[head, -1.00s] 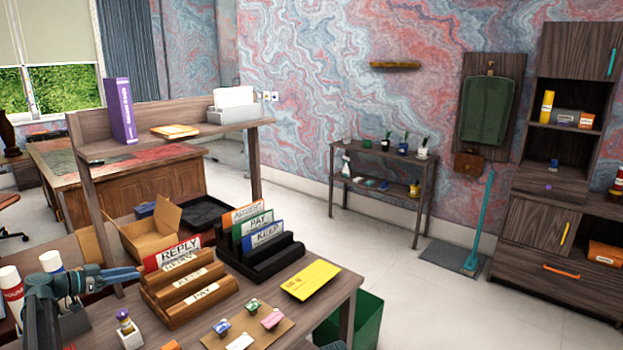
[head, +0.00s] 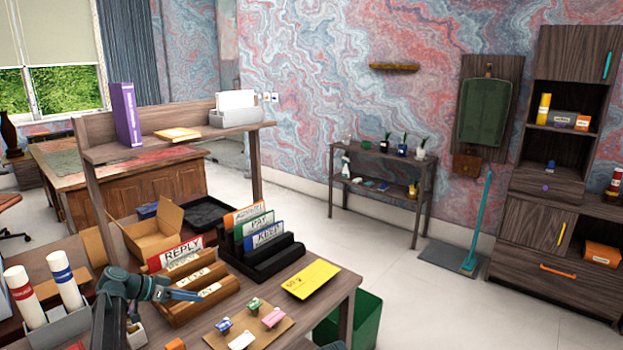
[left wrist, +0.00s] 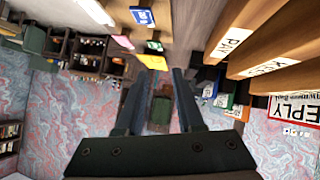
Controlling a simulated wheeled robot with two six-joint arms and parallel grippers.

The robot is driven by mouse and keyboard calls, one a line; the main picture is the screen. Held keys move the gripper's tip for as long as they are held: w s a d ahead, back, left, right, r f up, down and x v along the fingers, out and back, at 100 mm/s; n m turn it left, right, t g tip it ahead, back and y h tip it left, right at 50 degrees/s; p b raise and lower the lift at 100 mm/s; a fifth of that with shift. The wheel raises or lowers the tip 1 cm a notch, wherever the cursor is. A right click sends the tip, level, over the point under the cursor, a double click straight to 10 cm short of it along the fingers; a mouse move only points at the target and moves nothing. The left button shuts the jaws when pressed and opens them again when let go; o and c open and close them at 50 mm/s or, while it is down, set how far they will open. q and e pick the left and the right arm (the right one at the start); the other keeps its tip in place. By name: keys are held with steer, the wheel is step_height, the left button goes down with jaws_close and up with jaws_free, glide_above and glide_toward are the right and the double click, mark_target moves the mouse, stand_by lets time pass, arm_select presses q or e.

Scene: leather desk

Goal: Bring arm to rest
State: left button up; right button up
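My left gripper (head: 198,296) reaches in from the lower left in the head view, in front of the wooden tiered holder (head: 218,303). In the left wrist view its two fingers (left wrist: 160,72) stand apart with nothing held between them. The holder's labelled slots show close by at the upper right of that view. I cannot tell whether the fingertips touch the holder. The red REPLY card (head: 180,252) stands at the back of the holder.
Two capped tubes (head: 64,282) stand in a grey holder left of my arm. A cork board with coloured pieces (head: 268,331), a yellow envelope (head: 311,279) and a black file rack (head: 283,262) are to the right. A green bin (head: 366,318) stands beyond the desk edge.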

arm_select(q)
steer(key=s+d+g, duration=0.1)
steer(key=s+d, duration=0.1)
steer(key=d, duration=0.2)
steer(key=s+d+f+g, duration=0.1)
steer(key=d, duration=0.3)
steer(key=s+d+f+y+p, duration=0.1)
steer(key=s+d, duration=0.1)
steer(key=d, duration=0.2)
steer(key=shift+s+d+g, duration=0.2)
steer(key=shift+s+g, duration=0.1)
steer(key=shift+g, duration=0.1)
steer(key=s+d+n+g+y+p, duration=0.1)
steer(key=s+d+y, duration=0.2)
steer(key=s+d, duration=0.2)
steer(key=s+d+f+n+g+y+p, duration=0.1)
steer(key=s+d+y, duration=0.2)
steer(key=s, duration=0.9)
steer(key=s+d+n+g+y+p, duration=0.1)
steer(key=s+d+y+p, duration=0.1)
steer(key=s+d, duration=0.6)
steer(key=shift+s+d+f+n+g+y, duration=0.3)
steer(key=shift+d+f+y, duration=0.1)
steer(key=shift+y, duration=0.4)
